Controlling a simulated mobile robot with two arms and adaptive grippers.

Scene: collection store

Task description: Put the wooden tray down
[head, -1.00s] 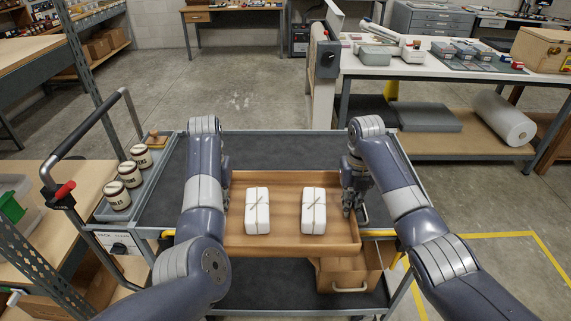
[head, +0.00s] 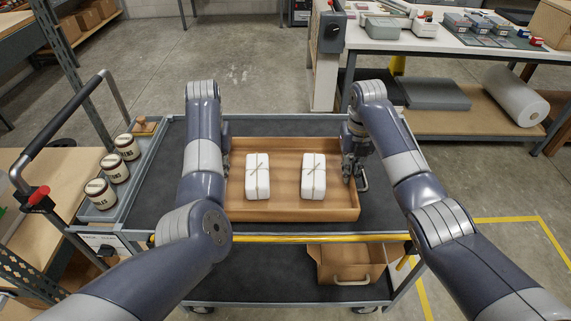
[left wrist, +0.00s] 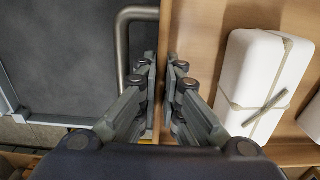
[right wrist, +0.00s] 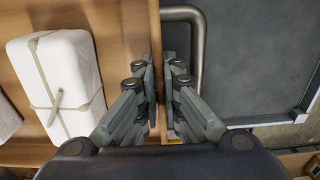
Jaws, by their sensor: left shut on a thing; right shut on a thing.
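The wooden tray (head: 290,211) is level above the cart's dark top, inside its edges; I cannot tell whether it touches. Two white tied packages, a left one (head: 257,178) and a right one (head: 314,178), lie in it. My left gripper (head: 226,165) is shut on the tray's left wall, beside a metal handle (left wrist: 123,45); its fingers (left wrist: 160,75) straddle the wall in the left wrist view. My right gripper (head: 350,178) is shut on the right wall, beside the other handle (right wrist: 198,45); its fingers (right wrist: 160,75) show in the right wrist view.
The cart's top (head: 270,126) is bare behind the tray. A side bin with several labelled jars (head: 115,168) is at the left. A yellow bar (head: 290,238) runs along the front. A workbench (head: 440,45) stands behind right.

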